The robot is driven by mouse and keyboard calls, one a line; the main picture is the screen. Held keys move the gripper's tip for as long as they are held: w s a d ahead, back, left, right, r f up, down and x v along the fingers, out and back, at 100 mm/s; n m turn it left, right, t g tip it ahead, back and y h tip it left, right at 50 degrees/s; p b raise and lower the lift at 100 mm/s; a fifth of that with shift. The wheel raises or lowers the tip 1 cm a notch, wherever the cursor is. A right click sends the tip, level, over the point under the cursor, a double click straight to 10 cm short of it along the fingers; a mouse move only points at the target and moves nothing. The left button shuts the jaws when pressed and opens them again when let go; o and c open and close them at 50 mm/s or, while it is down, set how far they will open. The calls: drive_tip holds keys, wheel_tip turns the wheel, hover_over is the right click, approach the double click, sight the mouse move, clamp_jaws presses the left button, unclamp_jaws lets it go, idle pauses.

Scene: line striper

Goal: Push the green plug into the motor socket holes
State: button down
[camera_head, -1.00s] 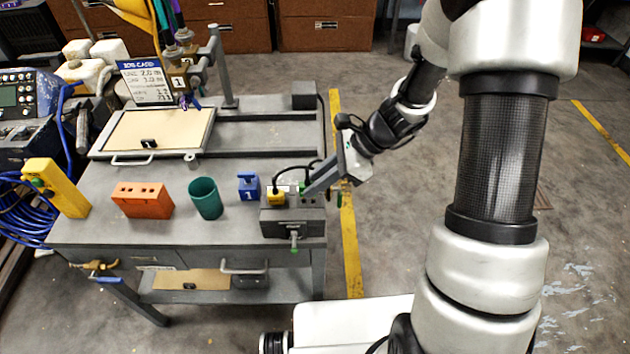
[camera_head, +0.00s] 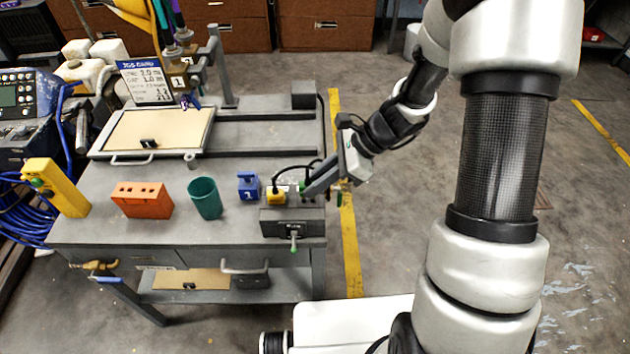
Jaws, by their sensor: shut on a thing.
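The green plug (camera_head: 302,187) is a small green piece at the tip of my gripper (camera_head: 307,192), over the top of the dark grey motor socket box (camera_head: 292,223). My gripper reaches in from the right and is shut on the plug, its fingers covering much of it. The plug is at or just above the top face of the box; I cannot tell how deep it sits in the holes. A yellow plug (camera_head: 276,196) with a black cable stands on the left part of the same box. A green-tipped lever (camera_head: 294,240) is on the box's front.
A framed tan panel (camera_head: 155,131) lies behind.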

drive_tip(key=shift+f+b, duration=1.2)
drive_tip(key=shift+f, duration=0.35)
idle(1.0)
drive_tip(key=c, duration=1.3)
unclamp_jaws()
drive_tip(key=shift+o, duration=0.2)
drive_tip(key=shift+r, duration=0.1)
drive_tip(key=shift+d+r+p, duration=0.4)
drive_tip(key=shift+r+p, duration=0.2)
drive_tip(key=shift+p, duration=0.05)
drive_tip(key=p+v, duration=0.3)
drive_tip(key=v, duration=0.2)
drive_tip(key=shift+d+r+p, duration=0.15)
drive_tip(key=shift+d+p, duration=0.1)
drive_tip(key=shift+p, duration=0.05)
